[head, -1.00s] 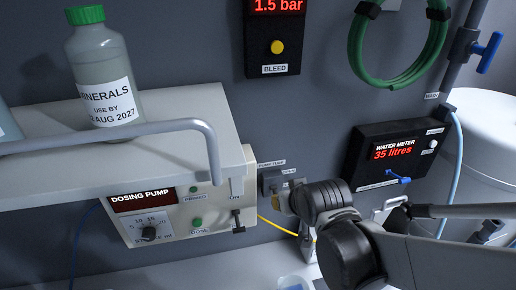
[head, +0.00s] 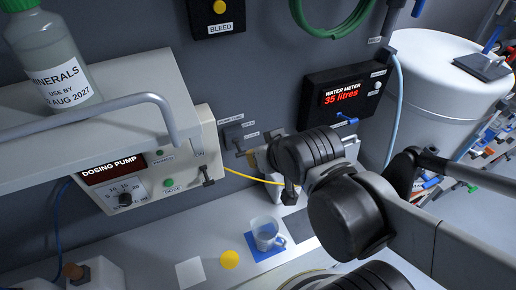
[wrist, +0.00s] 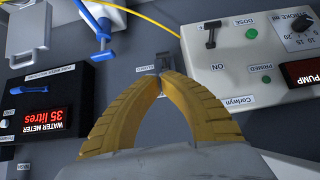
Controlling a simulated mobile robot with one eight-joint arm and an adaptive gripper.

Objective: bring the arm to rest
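My gripper (wrist: 161,82) shows in the wrist view as two yellow ribbed fingers that curve inward and come together at the tips. I see nothing held between them. Beyond the tips is a grey wall switch (wrist: 175,45), which also shows in the head view (head: 233,136). In the head view my dark arm joints and grey links reach in from the right and hide most of the gripper. I cannot tell the exact gap from fingertips to switch.
The dosing pump (head: 190,187) sits under a shelf with a railing (head: 90,115) and a minerals bottle (head: 52,60). The water meter (head: 318,110) reads 35 litres. A cup (head: 265,232) stands on a blue mat, near a yellow disc (head: 229,259). A white tank (head: 425,80) stands right.

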